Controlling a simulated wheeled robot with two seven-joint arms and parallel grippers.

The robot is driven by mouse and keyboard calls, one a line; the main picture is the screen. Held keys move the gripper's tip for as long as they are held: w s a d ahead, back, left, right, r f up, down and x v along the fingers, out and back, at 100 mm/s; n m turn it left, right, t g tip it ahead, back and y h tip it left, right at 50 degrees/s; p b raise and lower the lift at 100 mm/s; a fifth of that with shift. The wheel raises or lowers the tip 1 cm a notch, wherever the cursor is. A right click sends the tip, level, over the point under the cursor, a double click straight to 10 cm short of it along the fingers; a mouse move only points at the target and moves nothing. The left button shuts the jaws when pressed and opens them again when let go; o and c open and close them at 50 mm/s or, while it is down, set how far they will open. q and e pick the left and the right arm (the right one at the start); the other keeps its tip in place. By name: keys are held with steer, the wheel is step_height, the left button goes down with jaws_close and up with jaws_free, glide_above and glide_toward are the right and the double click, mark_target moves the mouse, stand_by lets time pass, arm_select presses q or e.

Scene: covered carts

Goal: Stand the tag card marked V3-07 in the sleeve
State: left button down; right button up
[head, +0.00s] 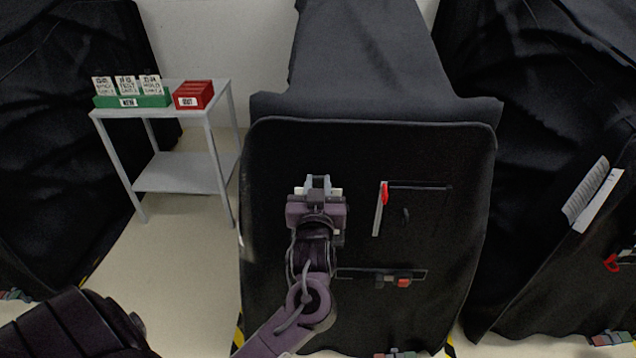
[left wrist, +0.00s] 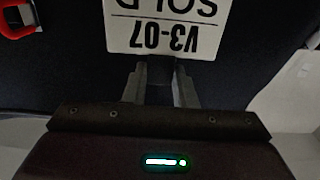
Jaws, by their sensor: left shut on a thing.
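The tag card V3-07 (left wrist: 165,32) is white with black print and reads upside down in the left wrist view, with SOLD beside the number. My left gripper (head: 318,184) is shut on the card's edge, and the fingers show in the left wrist view (left wrist: 158,72). In the head view only pale edges of the card (head: 336,191) show around the gripper, in front of the black covered middle cart. A pale upright strip with a red piece (head: 377,215) is on that cover, right of the gripper. I cannot tell which part is the sleeve. My right gripper is out of view.
A grey stand (head: 183,172) at left holds a green rack (head: 150,101) of several cards and a red box (head: 194,96). The middle cart's cover (head: 440,290) also has a lower slot with a red piece (head: 404,282). Another covered cart is at right.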

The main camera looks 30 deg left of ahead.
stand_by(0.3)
arm_select(q)
steer(key=shift+f, duration=0.35)
steer(key=shift+f+b, duration=0.65)
steer(key=shift+f, duration=0.2)
steer(key=c, duration=1.1)
jaws_free()
